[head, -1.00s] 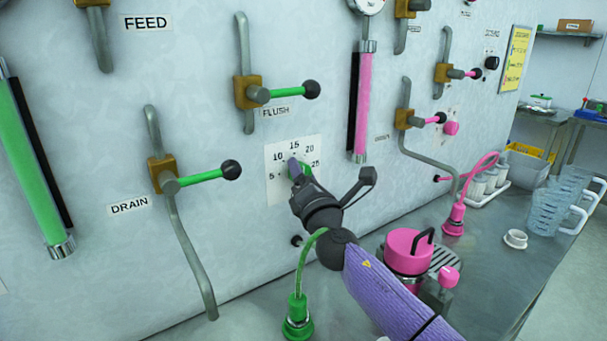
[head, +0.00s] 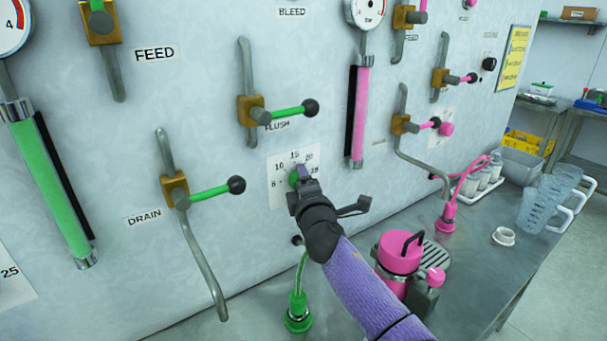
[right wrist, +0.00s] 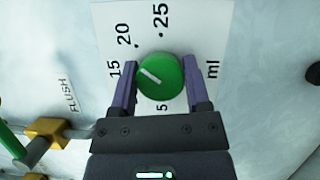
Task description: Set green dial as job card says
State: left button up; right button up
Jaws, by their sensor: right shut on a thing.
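The green dial (head: 293,179) sits on a white scale plate (right wrist: 205,25) on the wall panel. My right gripper (head: 303,177) is at the dial. In the right wrist view the dial (right wrist: 165,82) lies between the two purple fingers of this gripper (right wrist: 160,62), shut on its sides. The dial's white pointer line slants toward the upper left in that view, roughly toward 15, a little to its 20 side. The left finger hides part of the scale near 15. A yellow card (head: 514,55) hangs at the panel's far right; its writing is too small to read. My left gripper is out of view.
Green-handled valve levers marked FLUSH (head: 290,110) and DRAIN (head: 215,190) flank the dial. A pink-lidded pot (head: 400,252), a green plug (head: 298,313) and a white cup (head: 503,237) stand on the steel counter below. Clear jugs (head: 545,205) stand at right.

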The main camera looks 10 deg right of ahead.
jog(key=shift+m+p, duration=0.35)
jog(key=shift+m, duration=0.05)
dwell(0.4)
jog(key=o, duration=1.3)
jog(key=s+p, duration=0.3)
jog(key=s, duration=0.7)
jog(key=shift+p, duration=0.35)
